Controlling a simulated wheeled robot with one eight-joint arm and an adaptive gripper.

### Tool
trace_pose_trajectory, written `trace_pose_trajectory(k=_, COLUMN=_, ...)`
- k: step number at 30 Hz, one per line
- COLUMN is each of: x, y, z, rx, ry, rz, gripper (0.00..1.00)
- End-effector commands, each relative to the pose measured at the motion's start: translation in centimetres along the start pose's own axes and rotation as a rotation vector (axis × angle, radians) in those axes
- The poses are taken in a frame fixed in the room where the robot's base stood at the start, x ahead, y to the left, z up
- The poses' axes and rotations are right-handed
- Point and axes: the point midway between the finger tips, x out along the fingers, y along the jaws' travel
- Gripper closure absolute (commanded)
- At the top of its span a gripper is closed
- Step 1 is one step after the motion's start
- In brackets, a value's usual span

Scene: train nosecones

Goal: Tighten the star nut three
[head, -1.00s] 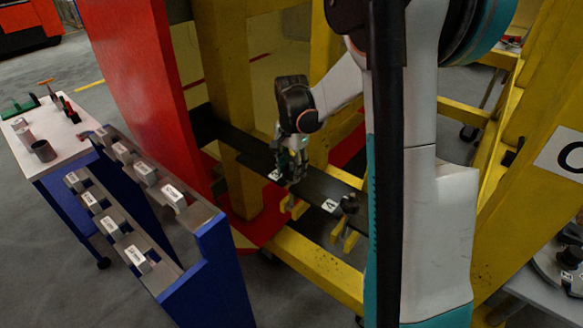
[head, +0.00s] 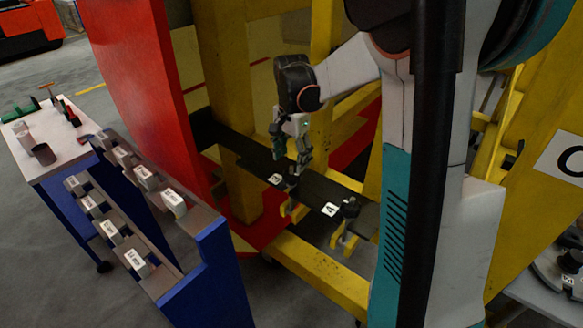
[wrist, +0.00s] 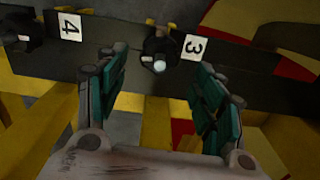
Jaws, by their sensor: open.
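My gripper (head: 289,160) is open and points down just above the dark rail of the yellow frame. In the wrist view its two green-padded fingers (wrist: 162,62) are spread wide. The dark star nut three (wrist: 157,47), with a pale round stud tip, shows between and beyond the fingertips, and nothing is gripped. The white label 3 (wrist: 194,47) lies right beside it and also shows in the head view (head: 277,179). In the head view, star nut three is small and mostly hard to make out below the fingers.
Star nut four (head: 350,207) stands on the same rail near label 4 (head: 330,209). A red panel (head: 150,90) and yellow posts rise around the rail. A blue rack (head: 215,270) with labelled blocks and a white-topped cart (head: 45,150) stand at the left.

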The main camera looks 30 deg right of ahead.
Motion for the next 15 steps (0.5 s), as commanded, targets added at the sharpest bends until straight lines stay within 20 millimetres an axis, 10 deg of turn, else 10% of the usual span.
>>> trace_pose_trajectory(k=15, x=-6.1, y=0.0, z=0.0, rx=0.000, ry=0.000, rz=0.000, gripper=0.38)
